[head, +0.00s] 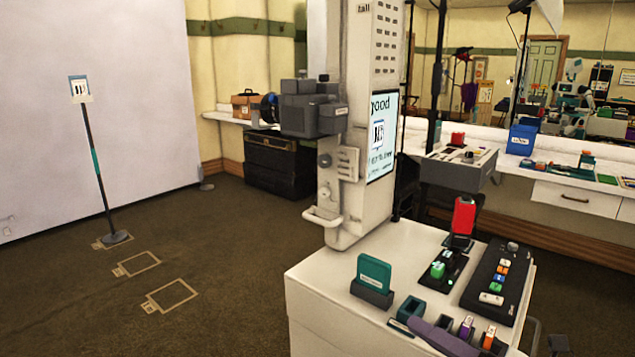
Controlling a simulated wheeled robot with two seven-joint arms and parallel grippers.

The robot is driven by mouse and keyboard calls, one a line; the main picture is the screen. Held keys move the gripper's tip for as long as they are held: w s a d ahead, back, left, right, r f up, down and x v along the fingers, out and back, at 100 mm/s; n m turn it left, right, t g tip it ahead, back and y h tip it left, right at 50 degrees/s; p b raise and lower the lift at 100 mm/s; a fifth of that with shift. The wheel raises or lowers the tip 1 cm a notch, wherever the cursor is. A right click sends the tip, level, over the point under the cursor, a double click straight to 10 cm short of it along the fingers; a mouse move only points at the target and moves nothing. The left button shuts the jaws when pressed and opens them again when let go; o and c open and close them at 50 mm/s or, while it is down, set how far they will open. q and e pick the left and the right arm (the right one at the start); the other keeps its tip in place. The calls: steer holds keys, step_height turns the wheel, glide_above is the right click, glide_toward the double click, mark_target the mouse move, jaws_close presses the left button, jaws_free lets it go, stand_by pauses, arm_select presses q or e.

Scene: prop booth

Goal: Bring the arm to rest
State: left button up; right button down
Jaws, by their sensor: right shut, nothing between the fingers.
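Most of my right arm is outside the picture. My left gripper and arm are not in view.
The cabinet top holds a button panel (497,283), a red object (463,216), a teal block in a dark holder (374,276) and a purple piece (442,337). A tall machine (350,190) rises behind. Open floor (230,265) lies left, with a sign stand (95,165).

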steer(key=s+f+m+g+h, duration=0.1)
steer(key=s+f+m+h, duration=0.4)
steer(key=s+f+m, duration=0.55)
steer(key=s+f+m+h, duration=0.5)
steer(key=f+m, duration=0.9)
steer(key=m, duration=0.1)
steer(key=s+a+f+m+g, duration=0.3)
steer(key=s+f+m, duration=0.1)
steer(key=s, duration=0.4)
steer(key=shift+f+g, duration=0.3)
steer(key=shift+f, duration=0.45)
